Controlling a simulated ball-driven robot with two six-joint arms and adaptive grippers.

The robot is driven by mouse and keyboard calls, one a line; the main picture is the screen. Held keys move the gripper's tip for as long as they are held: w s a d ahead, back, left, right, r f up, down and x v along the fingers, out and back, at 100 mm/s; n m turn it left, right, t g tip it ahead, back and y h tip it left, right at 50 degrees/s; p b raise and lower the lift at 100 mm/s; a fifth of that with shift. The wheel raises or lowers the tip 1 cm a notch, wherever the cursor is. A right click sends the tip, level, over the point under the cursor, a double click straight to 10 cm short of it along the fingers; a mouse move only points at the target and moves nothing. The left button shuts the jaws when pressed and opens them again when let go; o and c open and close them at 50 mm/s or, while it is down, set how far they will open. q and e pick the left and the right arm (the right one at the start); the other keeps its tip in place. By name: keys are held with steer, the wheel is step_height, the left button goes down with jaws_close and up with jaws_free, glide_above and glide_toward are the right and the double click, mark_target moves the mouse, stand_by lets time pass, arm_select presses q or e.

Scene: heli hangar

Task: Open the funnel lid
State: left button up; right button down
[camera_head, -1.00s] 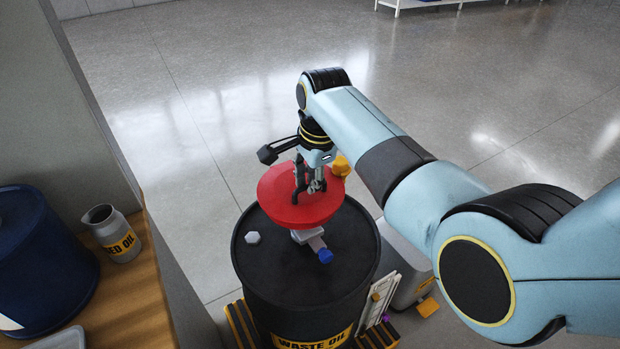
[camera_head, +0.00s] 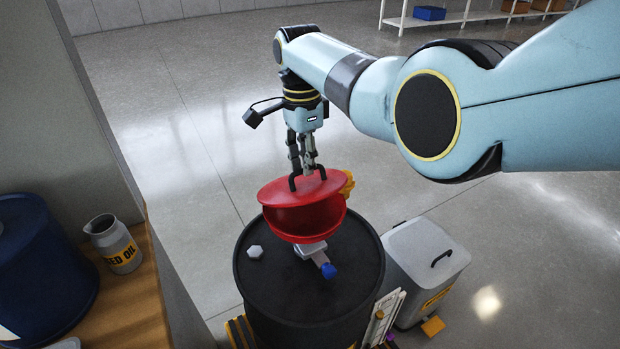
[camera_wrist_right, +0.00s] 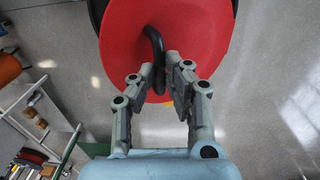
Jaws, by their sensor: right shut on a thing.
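The red funnel (camera_head: 308,220) sits on top of the black waste oil drum (camera_head: 310,290). Its red lid (camera_head: 275,191) is tilted up, with a gap between lid and funnel rim on the side facing me. My right gripper (camera_head: 303,172) is above the lid, shut on its black handle (camera_head: 321,174). In the right wrist view the lid (camera_wrist_right: 195,35) fills the top, and the curved handle (camera_wrist_right: 154,45) runs down to my right gripper's fingertips (camera_wrist_right: 168,78). A yellow part (camera_head: 348,183) shows at the funnel's far right edge. My left gripper is not in view.
A valve with a blue knob (camera_head: 328,271) and a white hex cap (camera_head: 255,252) are on the drum top. A grey bin (camera_head: 425,260) stands right of the drum. A wooden bench (camera_head: 125,300) at left holds a used-oil jug (camera_head: 115,245) and a blue drum (camera_head: 40,265).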

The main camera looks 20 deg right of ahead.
steer(key=shift+w+a+r+b, duration=0.15)
steer(key=shift+w+r+b, duration=0.3)
steer(key=shift+w+b, duration=0.1)
steer(key=shift+w+a+r+b, duration=0.15)
steer(key=shift+w+r+b, duration=0.25)
steer(key=shift+w, duration=0.15)
steer(key=c, duration=1.6)
jaws_free()
steer(key=shift+w, duration=0.1)
steer(key=shift+o, duration=1.1)
steer(key=shift+w+a+f, duration=0.1)
steer(key=shift+w+f, duration=0.05)
steer(key=shift+w, duration=0.15)
steer(key=shift+r, duration=0.25)
step_height(320, 180, up, 12)
glide_above(299, 183)
steer(key=w, duration=0.2)
steer(key=shift+s+f, duration=0.1)
steer(key=shift+s, duration=0.15)
